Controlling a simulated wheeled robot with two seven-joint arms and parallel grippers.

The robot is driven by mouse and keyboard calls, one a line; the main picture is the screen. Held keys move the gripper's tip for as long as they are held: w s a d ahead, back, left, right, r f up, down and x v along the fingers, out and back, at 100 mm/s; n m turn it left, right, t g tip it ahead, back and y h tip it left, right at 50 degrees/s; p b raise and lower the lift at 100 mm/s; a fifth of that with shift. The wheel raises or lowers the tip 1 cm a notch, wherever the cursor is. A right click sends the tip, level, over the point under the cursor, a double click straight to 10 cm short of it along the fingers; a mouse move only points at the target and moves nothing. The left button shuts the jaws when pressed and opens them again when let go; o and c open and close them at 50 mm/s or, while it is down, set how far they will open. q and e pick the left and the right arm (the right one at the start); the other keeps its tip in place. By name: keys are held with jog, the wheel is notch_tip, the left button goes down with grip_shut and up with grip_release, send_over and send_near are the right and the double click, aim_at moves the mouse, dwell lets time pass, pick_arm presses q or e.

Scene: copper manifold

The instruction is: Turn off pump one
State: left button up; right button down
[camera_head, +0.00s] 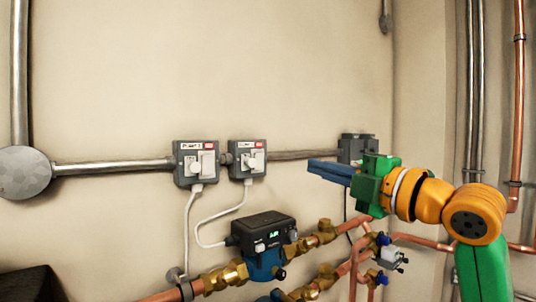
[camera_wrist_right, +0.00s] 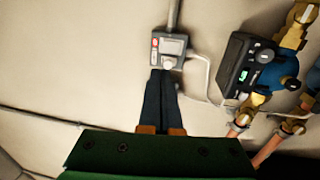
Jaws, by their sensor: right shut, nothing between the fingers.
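Two grey switch boxes with white rockers and red label marks sit on the wall in the head view: a left one (camera_head: 196,163) and a right one (camera_head: 248,160). Their label text is too small to read surely. My right gripper (camera_head: 310,167) is shut and empty, its blue fingers pointing left, apart from the right box in the picture. In the right wrist view the shut fingertips (camera_wrist_right: 161,73) overlap the edge of one switch box (camera_wrist_right: 168,48); I cannot tell whether they touch. The pump (camera_head: 262,240) with a lit display sits below the boxes. My left gripper is not in view.
A metal conduit (camera_head: 110,166) runs into the boxes from a round junction box (camera_head: 24,173). A darker grey box (camera_head: 357,148) is behind my right gripper. Copper pipes and brass valves (camera_head: 225,277) lie below. The wall above the boxes is clear.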

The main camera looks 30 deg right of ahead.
aim_at(264, 153)
jog(key=w+p, duration=0.2)
jog(key=w, duration=0.2)
jog(key=w+r+p, duration=0.1)
jog(key=w+p, duration=0.1)
jog(key=w, duration=0.3)
jog(key=w+p, duration=0.3)
jog(key=w, duration=0.2)
jog(key=shift+a+r, duration=0.2)
jog(key=shift+r, duration=0.1)
jog(key=shift+w+d+f, duration=0.1)
jog(key=shift+w+f, duration=0.05)
jog(key=shift+w, duration=0.15)
